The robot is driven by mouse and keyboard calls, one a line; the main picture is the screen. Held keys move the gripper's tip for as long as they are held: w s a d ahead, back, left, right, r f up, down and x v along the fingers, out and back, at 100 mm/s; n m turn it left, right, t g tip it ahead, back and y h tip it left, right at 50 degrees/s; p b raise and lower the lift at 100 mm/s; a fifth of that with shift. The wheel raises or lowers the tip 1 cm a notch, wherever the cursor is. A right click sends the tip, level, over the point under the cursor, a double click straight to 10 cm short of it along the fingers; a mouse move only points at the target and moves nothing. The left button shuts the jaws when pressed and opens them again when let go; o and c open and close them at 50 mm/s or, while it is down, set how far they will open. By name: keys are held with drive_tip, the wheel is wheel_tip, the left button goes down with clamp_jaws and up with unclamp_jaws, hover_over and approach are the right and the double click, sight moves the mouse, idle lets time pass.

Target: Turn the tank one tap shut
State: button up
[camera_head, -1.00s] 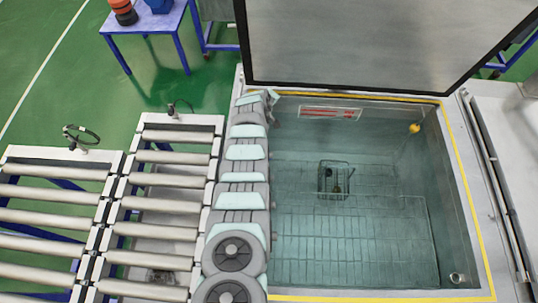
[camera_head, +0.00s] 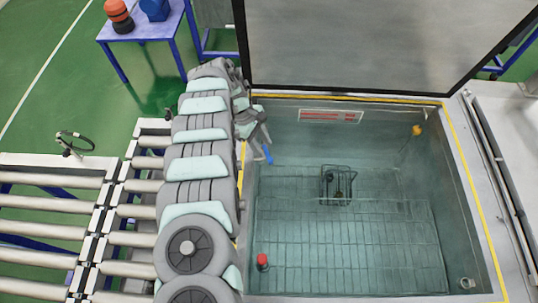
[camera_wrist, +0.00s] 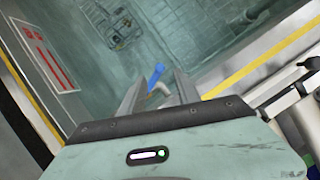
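The tap shows as a blue lever (camera_head: 267,153) at the left inner wall of the water-filled tank (camera_head: 470,240), near its back left corner. In the wrist view the blue lever (camera_wrist: 155,74) and a pale fitting below it appear between my two fingers. My gripper (camera_head: 262,137) is beside the lever at the tank's left rim. Its fingers (camera_wrist: 156,90) are apart with a gap between them. I cannot tell whether either finger touches the lever. The tap's base is partly hidden by the gripper.
The tank's dark-framed lid (camera_head: 380,45) stands open at the back. A wire basket (camera_head: 337,186) is in the water, and a red-topped part (camera_head: 262,261) is at the front left. A yellow part (camera_head: 417,130) is at back right. Roller conveyors (camera_head: 50,205) lie left.

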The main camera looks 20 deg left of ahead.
sight(271, 159)
drive_tip(key=x, duration=0.6)
drive_tip(key=shift+f+b, duration=0.3)
drive_tip(key=shift+b, duration=0.05)
drive_tip(key=shift+c, duration=0.5)
drive_tip(key=shift+d, duration=0.1)
clamp_jaws()
idle(0.5)
